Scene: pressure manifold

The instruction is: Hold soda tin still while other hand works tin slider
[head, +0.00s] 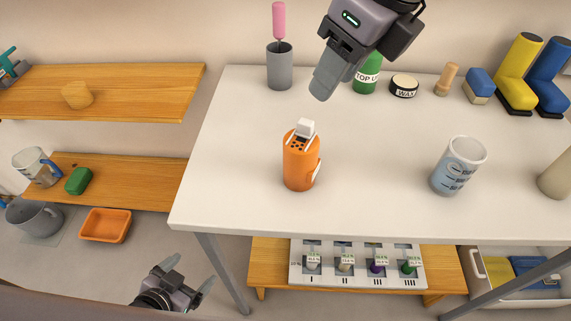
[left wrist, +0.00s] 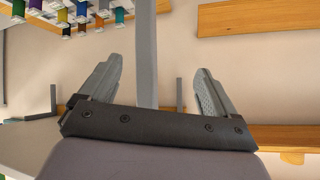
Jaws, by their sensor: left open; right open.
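The soda tin (head: 299,163) is an orange cylinder standing upright on the white table. A white slider piece (head: 305,128) sits on its top, and a white patch shows on its right side. My right gripper (head: 328,82) is above and behind the tin, apart from it, with its fingers pointing down; it is open. My left gripper (head: 187,282) is low at the front left, below the table's front edge and away from the tin. In the left wrist view its two fingers (left wrist: 155,85) are spread with nothing held between them. The tin does not show in the left wrist view.
The white table (head: 235,190) is clear around the tin. A measuring cup (head: 458,166) stands to its right. A grey cup (head: 280,68), green bottle (head: 367,75) and wax tin (head: 404,86) stand behind. A table leg (head: 224,272) is near my left gripper.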

